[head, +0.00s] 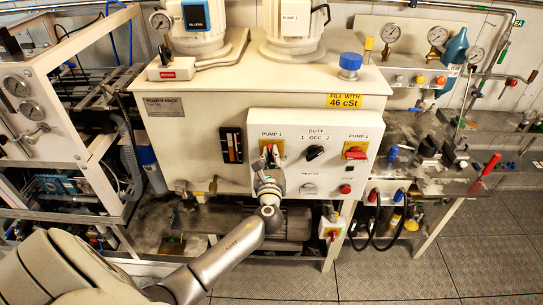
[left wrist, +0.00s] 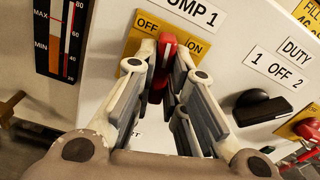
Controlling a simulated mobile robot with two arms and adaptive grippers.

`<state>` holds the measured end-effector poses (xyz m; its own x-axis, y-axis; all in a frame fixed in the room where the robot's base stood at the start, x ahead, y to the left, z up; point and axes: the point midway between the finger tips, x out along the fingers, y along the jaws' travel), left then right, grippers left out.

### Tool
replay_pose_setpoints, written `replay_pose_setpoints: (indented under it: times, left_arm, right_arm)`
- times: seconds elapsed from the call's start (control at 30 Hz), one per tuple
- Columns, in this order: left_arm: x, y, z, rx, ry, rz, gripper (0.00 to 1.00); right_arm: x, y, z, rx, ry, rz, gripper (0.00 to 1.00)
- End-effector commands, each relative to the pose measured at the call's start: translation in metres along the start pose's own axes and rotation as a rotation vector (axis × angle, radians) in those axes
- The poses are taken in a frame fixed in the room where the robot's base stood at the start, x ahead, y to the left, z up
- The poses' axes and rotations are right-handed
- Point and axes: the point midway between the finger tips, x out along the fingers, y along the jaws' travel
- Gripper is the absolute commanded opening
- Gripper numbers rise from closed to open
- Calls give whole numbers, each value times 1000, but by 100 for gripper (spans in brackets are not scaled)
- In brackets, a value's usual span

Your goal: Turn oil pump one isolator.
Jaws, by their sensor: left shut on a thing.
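The oil pump one isolator is a red handle (left wrist: 167,42) on a yellow plate (left wrist: 134,45) marked OFF and ON, under the PUMP 1 label. In the left wrist view the handle's visible end lies between the OFF and ON words. In the head view the yellow plate (head: 264,144) is at the left of the white control panel (head: 314,175), mostly behind my gripper. My left gripper (head: 268,157) is shut on the red handle, one finger on each side. The fingers hide part of the handle and plate. My right gripper is not in view.
Right of the isolator is a black DUTY switch (head: 314,153), then the PUMP 2 isolator (head: 355,150) with a red handle. An oil level gauge (head: 231,145) is close on the left. A grey HEATER knob (head: 308,188) and red button (head: 345,189) are below.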

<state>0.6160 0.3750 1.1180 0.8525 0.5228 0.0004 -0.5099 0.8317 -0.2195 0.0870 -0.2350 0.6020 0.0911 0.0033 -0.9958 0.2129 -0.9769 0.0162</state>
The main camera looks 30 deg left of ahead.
Motion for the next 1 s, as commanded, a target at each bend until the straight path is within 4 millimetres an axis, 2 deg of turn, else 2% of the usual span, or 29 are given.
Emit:
replay_pose_setpoints:
  times: [0.3, 0.77, 0.8, 0.93, 1.0]
  left_arm:
    - [-1, 0, -2, 94, 3, 0, 0]
    - [-1, 0, -2, 106, 4, 0, 0]
    - [-1, 0, -2, 105, 4, 0, 15]
    - [-1, 0, -2, 105, 3, 0, 32]
    - [0, 0, -1, 105, 2, 0, 34]
  right_arm:
    - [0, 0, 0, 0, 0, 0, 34]
    - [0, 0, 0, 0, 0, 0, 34]
    - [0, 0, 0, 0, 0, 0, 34]
    - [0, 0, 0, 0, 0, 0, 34]
    - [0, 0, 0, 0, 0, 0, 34]
